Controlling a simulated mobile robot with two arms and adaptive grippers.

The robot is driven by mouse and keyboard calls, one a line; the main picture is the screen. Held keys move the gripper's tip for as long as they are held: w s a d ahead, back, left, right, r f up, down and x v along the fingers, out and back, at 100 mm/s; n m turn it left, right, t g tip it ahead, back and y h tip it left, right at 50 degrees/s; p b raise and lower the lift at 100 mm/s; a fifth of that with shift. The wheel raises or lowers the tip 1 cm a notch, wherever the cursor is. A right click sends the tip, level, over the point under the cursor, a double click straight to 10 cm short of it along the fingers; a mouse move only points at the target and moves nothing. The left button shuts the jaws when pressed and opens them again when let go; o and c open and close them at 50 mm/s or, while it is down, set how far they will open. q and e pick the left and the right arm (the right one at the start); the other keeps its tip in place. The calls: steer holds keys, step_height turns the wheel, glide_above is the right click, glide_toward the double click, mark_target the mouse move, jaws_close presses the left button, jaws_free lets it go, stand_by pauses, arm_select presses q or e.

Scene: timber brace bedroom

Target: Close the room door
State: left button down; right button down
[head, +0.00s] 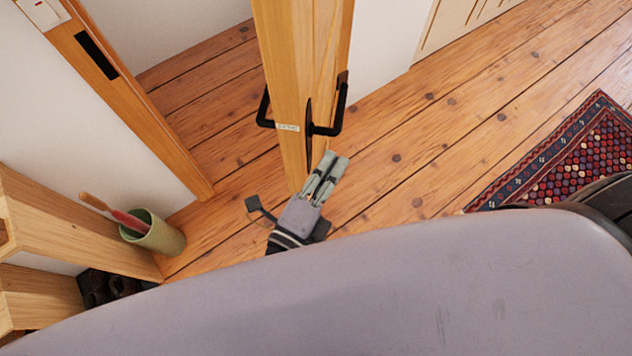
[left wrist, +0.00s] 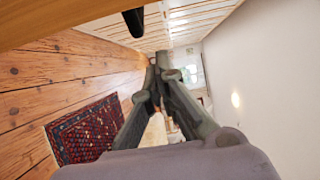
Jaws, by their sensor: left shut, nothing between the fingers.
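The wooden room door (head: 285,75) stands ajar, seen nearly edge-on in the head view, with black lever handles on both faces. The near-right handle (head: 335,112) juts out to the right. The wooden door frame (head: 135,100) with a dark strike plate is to the left, with a wide gap between it and the door. My left gripper (head: 328,167) is shut and empty, just below the handle and close to the door's edge; I cannot tell if it touches. In the left wrist view its fingers (left wrist: 160,62) meet at the tips. My right gripper is not in view.
A green pot (head: 155,235) with a red-handled item stands at lower left beside a wooden shelf (head: 60,230). A patterned rug (head: 570,150) lies at right; it also shows in the left wrist view (left wrist: 85,130). Plank floor between door and rug is clear.

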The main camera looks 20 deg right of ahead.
arm_select(q)
steer(key=w+a, duration=0.2)
steer(key=a, duration=0.1)
steer(key=shift+w, duration=0.1)
stand_by(0.3)
